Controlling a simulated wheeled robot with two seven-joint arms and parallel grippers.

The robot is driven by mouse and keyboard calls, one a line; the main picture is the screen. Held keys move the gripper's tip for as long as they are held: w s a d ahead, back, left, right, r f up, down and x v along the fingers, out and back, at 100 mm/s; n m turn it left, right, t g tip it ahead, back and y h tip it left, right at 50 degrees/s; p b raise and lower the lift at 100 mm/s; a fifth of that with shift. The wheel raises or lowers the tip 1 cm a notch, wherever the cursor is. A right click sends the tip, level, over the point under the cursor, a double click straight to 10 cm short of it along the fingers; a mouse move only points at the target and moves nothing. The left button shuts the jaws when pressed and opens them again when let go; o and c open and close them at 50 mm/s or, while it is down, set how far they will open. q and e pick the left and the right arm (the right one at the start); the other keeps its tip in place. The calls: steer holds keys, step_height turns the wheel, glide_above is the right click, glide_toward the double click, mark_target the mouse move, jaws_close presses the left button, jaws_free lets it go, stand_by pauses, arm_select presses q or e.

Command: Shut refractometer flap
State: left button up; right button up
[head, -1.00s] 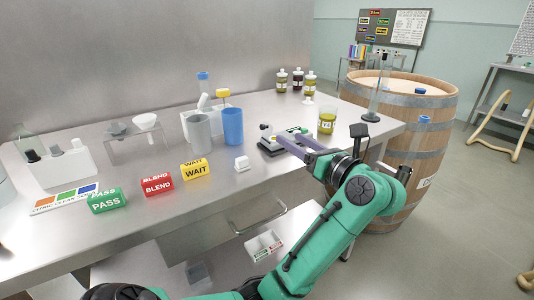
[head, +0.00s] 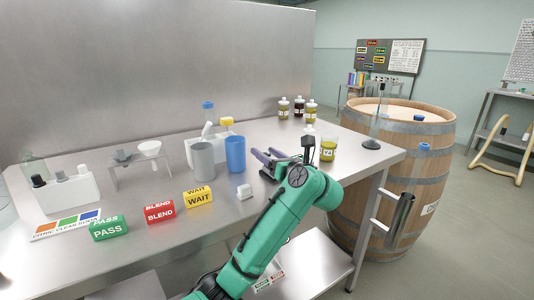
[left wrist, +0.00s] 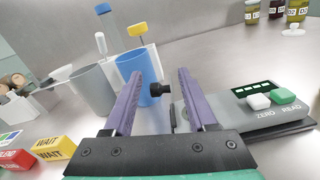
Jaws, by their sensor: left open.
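The refractometer (left wrist: 240,112) is a grey box on the steel bench, with a white ZERO button, a green READ button and a small dark display. It is mostly hidden behind my gripper in the head view. A black knob (left wrist: 160,90) shows between my fingers in the left wrist view and seems to belong to the flap; the flap's angle cannot be told. My left gripper (left wrist: 160,74) is open, its purple fingers on either side of the knob, with no grip on it. It also shows over the refractometer in the head view (head: 268,157). My right gripper is not in view.
A grey cup (head: 202,161) and a blue cup (head: 235,154) stand left of the gripper. A labelled beaker (head: 328,150) stands to the right, close to my arm.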

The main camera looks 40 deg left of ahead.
arm_select(q)
jaws_close()
stand_by(0.7)
steer(key=m+p, duration=0.1)
steer(key=w+m+p, duration=0.1)
steer(key=p, duration=0.1)
steer(key=m+p, duration=0.1)
steer(key=shift+w+d+r+m, duration=0.1)
steer(key=shift+w+d+m, duration=0.2)
steer(key=shift+m, duration=0.1)
steer(key=m+p, duration=0.2)
steer(key=p, duration=0.1)
steer(key=shift+w+d+f, duration=0.1)
steer(key=shift+w+f, duration=0.15)
steer(key=shift+w, duration=0.1)
steer(key=shift+w+f+m+p, duration=0.2)
steer(key=shift+m+p, duration=0.15)
steer(key=shift+m, duration=0.25)
steer(key=shift+f, duration=0.1)
